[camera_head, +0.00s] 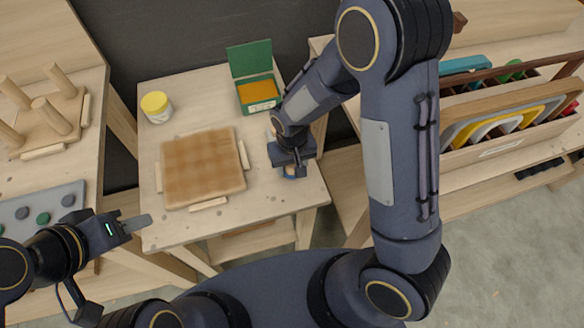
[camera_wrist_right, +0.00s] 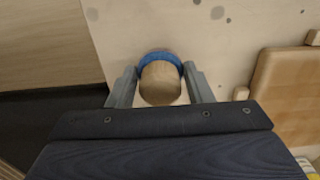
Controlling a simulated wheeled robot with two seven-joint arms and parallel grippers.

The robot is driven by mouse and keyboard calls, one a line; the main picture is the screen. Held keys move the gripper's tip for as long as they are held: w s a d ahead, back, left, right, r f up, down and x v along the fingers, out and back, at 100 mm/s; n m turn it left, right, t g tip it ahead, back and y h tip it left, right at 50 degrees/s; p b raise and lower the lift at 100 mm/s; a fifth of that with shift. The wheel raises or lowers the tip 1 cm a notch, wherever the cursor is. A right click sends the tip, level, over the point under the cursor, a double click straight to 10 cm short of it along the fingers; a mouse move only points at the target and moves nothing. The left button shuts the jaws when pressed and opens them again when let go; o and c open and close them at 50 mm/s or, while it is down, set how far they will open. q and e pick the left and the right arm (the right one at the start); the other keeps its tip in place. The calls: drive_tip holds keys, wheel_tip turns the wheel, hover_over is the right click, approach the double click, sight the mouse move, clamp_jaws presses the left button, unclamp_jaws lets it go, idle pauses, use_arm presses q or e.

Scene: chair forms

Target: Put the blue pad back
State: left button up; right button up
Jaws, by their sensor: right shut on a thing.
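The blue pad (camera_wrist_right: 158,58) shows in the right wrist view as a blue round rim with a round wooden knob (camera_wrist_right: 160,84) in front of it. In the head view only a bit of its blue edge (camera_head: 289,177) shows under my right gripper (camera_head: 290,166), at the table's right side. My right gripper is shut on the pad's wooden knob, with a finger on each side in the wrist view (camera_wrist_right: 160,90). I cannot tell whether the pad touches the table. My left gripper (camera_head: 138,223) is by the table's front left corner, apart from the pad; its finger gap is unclear.
A square wooden panel (camera_head: 200,168) lies mid-table among small wooden blocks. Behind stand a yellow-lidded jar (camera_head: 156,107) and an open green box (camera_head: 255,80) with orange contents. A wooden rack (camera_head: 500,145) with coloured pieces is at right. A grey mat (camera_head: 45,212) with discs is at left.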

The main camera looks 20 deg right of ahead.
drive_tip(key=shift+f, duration=0.75)
drive_tip(key=shift+f, duration=0.25)
drive_tip(key=o, duration=0.9)
drive_tip(key=shift+r, duration=0.1)
drive_tip(key=shift+o, duration=0.2)
